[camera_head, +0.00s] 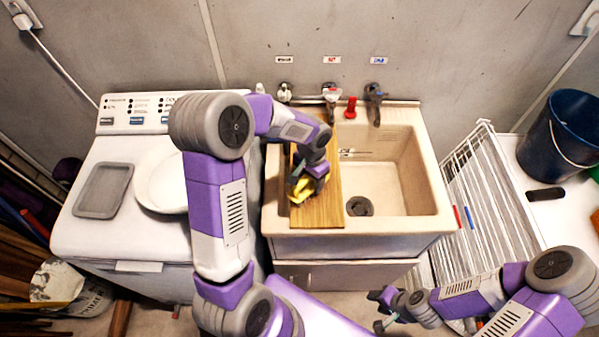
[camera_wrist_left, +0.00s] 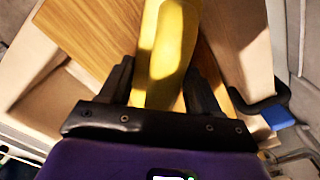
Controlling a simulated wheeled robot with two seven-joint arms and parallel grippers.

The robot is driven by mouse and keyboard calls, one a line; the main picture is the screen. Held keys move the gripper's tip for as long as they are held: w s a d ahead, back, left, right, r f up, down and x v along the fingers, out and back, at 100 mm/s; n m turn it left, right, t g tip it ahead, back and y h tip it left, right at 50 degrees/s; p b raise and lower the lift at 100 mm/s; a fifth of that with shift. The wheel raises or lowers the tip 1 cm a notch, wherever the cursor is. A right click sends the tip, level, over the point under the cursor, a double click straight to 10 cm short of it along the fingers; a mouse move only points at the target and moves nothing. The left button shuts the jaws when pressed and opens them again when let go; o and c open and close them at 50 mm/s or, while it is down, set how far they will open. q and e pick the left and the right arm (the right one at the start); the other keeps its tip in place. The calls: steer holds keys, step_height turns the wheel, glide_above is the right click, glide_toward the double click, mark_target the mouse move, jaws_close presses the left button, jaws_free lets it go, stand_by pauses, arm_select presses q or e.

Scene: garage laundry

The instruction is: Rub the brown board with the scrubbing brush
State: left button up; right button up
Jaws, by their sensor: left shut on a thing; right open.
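The brown board (camera_head: 321,190) lies across the left part of the sink, and its wood grain also fills much of the upper left wrist view (camera_wrist_left: 100,35). My left gripper (camera_head: 303,190) is over the board and shut on a yellow thing (camera_wrist_left: 168,50), which I take to be the scrubbing brush. In the head view only a small yellow part of the brush (camera_head: 309,187) shows beside the fingers. Its bristles are hidden, so I cannot tell whether they touch the board. My right gripper (camera_head: 381,309) is open and empty, low in front of the sink's right side.
The sink basin (camera_head: 391,165) is open right of the board, with taps (camera_head: 331,94) behind. A white washer (camera_head: 117,229) with a white bowl (camera_head: 160,182) stands left. A white wire rack (camera_head: 488,200) and dark blue bucket (camera_head: 562,136) are right.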

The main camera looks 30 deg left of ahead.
arm_select(q)
steer(key=shift+s+a, duration=0.4)
steer(key=shift+a, duration=0.3)
steer(key=shift+s+a+r+p, duration=0.15)
steer(key=shift+a+r+p, duration=0.05)
steer(key=shift+p, duration=0.15)
step_height(320, 180, up, 3)
steer(key=shift+r+p, duration=0.2)
steer(key=shift+p, duration=0.75)
steer(key=shift+r+p, duration=1.65)
steer(key=shift+r, duration=0.6)
arm_select(e)
steer(key=shift+s+a+r, duration=0.1)
steer(key=shift+s+r, duration=0.05)
steer(key=shift+r, duration=1.35)
steer(key=shift+s+a+r, duration=0.1)
steer(key=shift+s+r, duration=0.05)
steer(key=shift+r, duration=1.3)
